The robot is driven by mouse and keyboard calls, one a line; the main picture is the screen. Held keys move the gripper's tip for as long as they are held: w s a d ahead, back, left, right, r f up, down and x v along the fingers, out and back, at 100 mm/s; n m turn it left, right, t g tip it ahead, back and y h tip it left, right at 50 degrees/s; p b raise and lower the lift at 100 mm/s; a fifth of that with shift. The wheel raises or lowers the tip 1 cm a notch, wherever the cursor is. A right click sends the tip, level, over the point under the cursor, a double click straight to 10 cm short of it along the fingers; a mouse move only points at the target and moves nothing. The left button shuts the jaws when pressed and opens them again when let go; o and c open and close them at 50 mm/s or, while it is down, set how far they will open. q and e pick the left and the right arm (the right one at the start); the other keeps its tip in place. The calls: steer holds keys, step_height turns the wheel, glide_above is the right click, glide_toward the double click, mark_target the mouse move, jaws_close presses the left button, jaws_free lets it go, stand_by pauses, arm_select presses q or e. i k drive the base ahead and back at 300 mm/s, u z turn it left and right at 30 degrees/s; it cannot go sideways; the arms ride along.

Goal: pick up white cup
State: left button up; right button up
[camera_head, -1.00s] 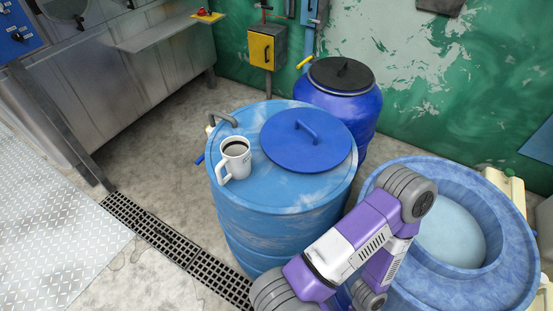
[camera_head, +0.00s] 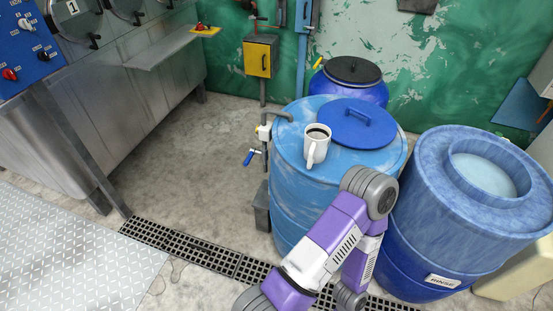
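The white cup (camera_head: 316,146) stands upright on top of the light blue barrel (camera_head: 293,189), near its left edge. It holds a dark liquid, and its handle faces the front of the picture. A blue round lid (camera_head: 357,125) with a bar handle lies on the same barrel top, just right of the cup. One purple and white arm of mine stands in front of the barrel, below and right of the cup. No gripper fingers show, and neither gripper is in view.
A blue rinse barrel (camera_head: 425,215) stands at the right. A darker blue barrel with a black lid (camera_head: 352,70) stands behind. A valve pipe with a blue handle (camera_head: 253,157) sticks out left of the barrel. Bare floor (camera_head: 190,150) lies at left, beside a floor grate (camera_head: 190,243).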

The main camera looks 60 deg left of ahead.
mark_target(317, 136)
steer(key=u, duration=1.4)
